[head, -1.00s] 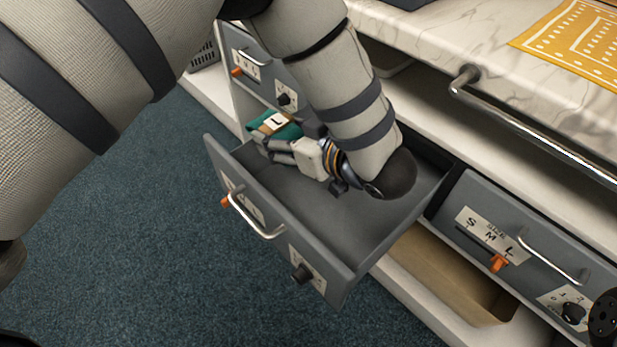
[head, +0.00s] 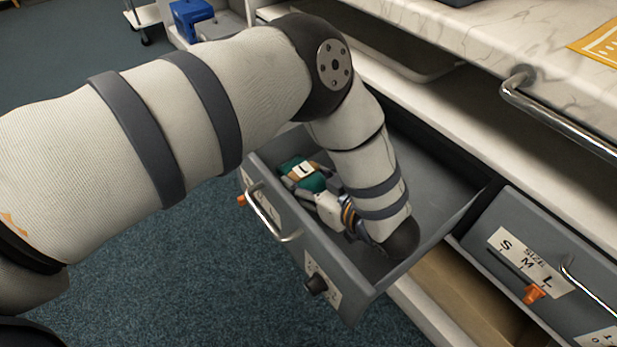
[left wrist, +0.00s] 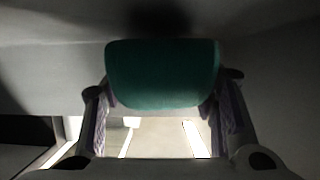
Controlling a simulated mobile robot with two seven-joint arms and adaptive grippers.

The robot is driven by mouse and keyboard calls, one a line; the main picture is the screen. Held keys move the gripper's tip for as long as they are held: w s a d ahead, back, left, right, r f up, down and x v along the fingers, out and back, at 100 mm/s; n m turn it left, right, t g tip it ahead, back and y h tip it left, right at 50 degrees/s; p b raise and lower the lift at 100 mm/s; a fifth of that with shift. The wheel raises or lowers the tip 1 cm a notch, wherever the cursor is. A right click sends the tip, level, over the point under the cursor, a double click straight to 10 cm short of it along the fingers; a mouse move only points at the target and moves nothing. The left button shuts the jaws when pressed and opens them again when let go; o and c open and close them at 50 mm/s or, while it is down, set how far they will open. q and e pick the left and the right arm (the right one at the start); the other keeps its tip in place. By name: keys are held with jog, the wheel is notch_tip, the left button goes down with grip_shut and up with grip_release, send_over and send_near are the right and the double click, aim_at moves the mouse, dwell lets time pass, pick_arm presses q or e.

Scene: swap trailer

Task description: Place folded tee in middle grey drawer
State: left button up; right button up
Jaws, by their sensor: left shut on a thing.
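The folded tee is a small green bundle (head: 303,176) with a tan band and a white tag marked L. It is inside the open grey drawer (head: 345,266), near the drawer's left end. My left gripper (head: 304,186) reaches down into the drawer and is shut on the tee. In the left wrist view the green tee (left wrist: 163,74) sits between the two fingers. I cannot tell whether the tee touches the drawer floor. My right gripper is not in view.
Another grey drawer (head: 551,262) with an S M L size slider is at the right. A marble counter (head: 440,40) with a metal rail (head: 560,115) is above. A blue box (head: 191,17) stands at the back left. The dark carpet in front is clear.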

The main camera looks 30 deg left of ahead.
pick_arm(q)
jog(key=shift+f, duration=0.35)
jog(key=o, duration=1.3)
jog(key=shift+c, duration=0.2)
jog(key=shift+r, duration=0.7)
jog(key=p+v, duration=0.1)
jog(key=v, duration=0.6)
jog(key=shift+s+d+r, duration=0.1)
jog(key=shift+d, duration=0.15)
